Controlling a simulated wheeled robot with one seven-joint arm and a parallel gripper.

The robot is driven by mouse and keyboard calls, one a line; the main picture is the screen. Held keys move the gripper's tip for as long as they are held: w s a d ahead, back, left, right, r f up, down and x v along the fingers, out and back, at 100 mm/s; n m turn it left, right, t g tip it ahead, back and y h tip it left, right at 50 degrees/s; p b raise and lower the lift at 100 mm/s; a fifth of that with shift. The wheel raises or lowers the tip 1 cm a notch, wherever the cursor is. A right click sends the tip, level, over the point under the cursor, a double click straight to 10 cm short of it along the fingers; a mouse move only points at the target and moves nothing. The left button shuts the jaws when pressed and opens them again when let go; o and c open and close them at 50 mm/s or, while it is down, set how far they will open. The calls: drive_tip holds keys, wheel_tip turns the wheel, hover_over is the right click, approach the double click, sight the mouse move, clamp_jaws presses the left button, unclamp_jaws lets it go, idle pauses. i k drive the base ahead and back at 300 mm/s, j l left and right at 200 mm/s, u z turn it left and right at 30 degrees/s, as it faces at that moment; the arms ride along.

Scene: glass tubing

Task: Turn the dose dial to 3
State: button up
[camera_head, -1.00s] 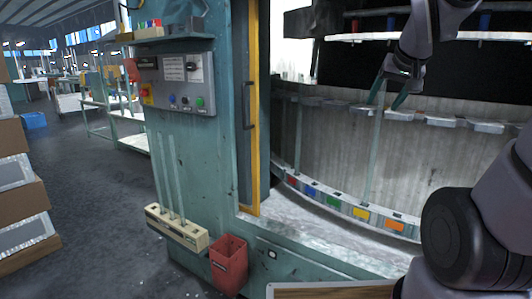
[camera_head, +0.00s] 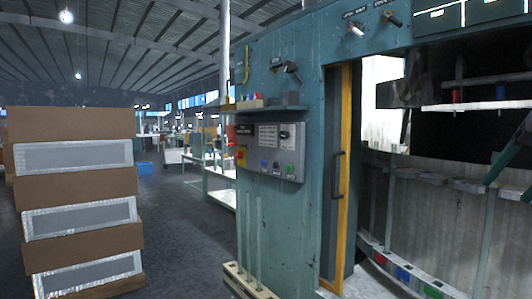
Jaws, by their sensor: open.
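A grey control panel (camera_head: 270,150) is fixed to the teal machine front, left of the doorway. A small black knob (camera_head: 284,134) sits at its upper right beside a white label; it may be the dose dial. Its numbers and setting are too small to read. The rest of the arm is out of view.
Stacked boxes (camera_head: 75,190) stand left; the floor (camera_head: 185,240) between is clear.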

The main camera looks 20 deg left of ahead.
sight(284, 135)
drive_tip(key=u, duration=0.5)
drive_tip(key=i+j+u, duration=0.15)
drive_tip(key=u, duration=0.25)
drive_tip(key=i+j+u, duration=0.15)
drive_tip(key=u, duration=0.3)
drive_tip(key=i+j+u, duration=0.1)
drive_tip(key=u, duration=0.3)
drive_tip(key=i, duration=0.2)
